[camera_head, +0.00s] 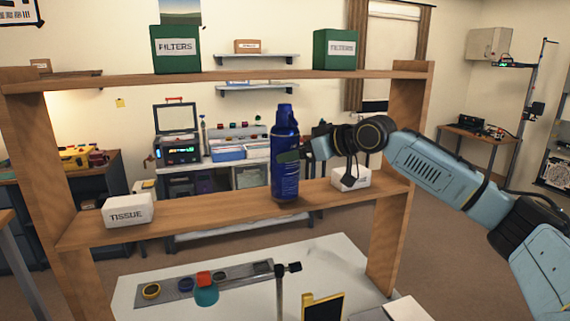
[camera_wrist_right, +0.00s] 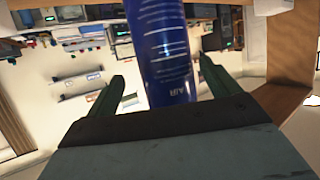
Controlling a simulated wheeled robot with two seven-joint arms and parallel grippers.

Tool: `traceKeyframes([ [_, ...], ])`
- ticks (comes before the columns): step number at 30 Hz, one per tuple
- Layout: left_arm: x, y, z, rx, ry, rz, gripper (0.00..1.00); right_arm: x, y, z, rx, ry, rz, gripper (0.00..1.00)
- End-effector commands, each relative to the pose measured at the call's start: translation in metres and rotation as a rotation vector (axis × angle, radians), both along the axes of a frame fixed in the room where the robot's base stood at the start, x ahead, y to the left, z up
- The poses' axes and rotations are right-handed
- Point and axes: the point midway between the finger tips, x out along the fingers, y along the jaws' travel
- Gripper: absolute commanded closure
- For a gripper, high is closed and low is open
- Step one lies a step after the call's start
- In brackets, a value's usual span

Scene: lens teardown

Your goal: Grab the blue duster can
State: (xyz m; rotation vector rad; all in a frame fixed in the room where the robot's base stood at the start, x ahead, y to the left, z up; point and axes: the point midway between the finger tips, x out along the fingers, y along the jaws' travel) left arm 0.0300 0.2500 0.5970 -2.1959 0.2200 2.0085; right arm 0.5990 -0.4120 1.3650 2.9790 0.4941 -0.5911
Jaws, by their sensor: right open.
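The blue duster can (camera_head: 285,165) stands upright on the middle wooden shelf (camera_head: 235,217) in the head view. In the right wrist view the can (camera_wrist_right: 164,50) sits between the two green fingers of my right gripper (camera_wrist_right: 160,88), which is open. A gap shows on both sides of the can, so the fingers are around it but not closed on it. In the head view my right gripper (camera_head: 290,156) reaches the can from the right, with one finger in front of it. My left gripper is not in view.
A white tissue box (camera_head: 128,211) stands left on the same shelf. A white box (camera_head: 351,179) stands close to the right, behind my wrist. Green filter boxes (camera_head: 175,49) sit on the top board. Below, a white table (camera_head: 240,300) holds a strip of lens parts.

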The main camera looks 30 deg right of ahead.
Motion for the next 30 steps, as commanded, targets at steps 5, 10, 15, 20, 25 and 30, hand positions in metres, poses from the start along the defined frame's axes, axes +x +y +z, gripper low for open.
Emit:
traceKeyframes([
  [5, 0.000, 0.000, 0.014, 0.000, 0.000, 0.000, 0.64, 0.022, 0.017, -0.007, 0.002, 0.002, 0.004, 0.12],
  [10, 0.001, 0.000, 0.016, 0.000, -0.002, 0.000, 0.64, 0.037, 0.020, -0.015, 0.000, 0.001, 0.002, 0.12],
  [15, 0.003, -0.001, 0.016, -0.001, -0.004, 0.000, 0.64, 0.038, 0.020, -0.017, -0.001, 0.001, 0.001, 0.12],
  [20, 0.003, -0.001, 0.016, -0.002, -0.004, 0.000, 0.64, 0.038, 0.020, -0.017, 0.000, 0.001, 0.002, 0.22],
  [25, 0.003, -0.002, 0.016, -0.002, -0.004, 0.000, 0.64, 0.038, 0.020, -0.017, 0.000, 0.001, 0.002, 0.45],
  [30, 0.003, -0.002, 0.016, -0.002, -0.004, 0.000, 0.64, 0.038, 0.020, -0.017, 0.000, 0.001, 0.002, 0.67],
])
